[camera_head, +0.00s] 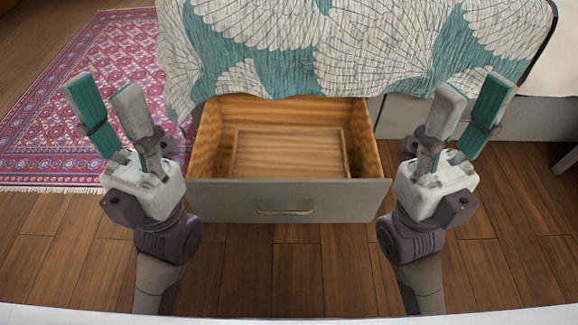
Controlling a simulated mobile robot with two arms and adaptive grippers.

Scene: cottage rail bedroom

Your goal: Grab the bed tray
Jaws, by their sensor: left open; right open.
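A wooden bed tray (290,152) lies flat inside an open drawer, light brown with a low rim. The drawer (290,200) is pulled out from under the bed, with a grey front and a handle (286,209). My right gripper (468,110) is open and empty, right of the drawer. Neither gripper touches the tray or the drawer.
A bed with a teal and white patterned cover (290,50) hangs over the back of the drawer. A pink and purple rug (90,110) lies at the left. The wooden floor (290,270) before the drawer is clear.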

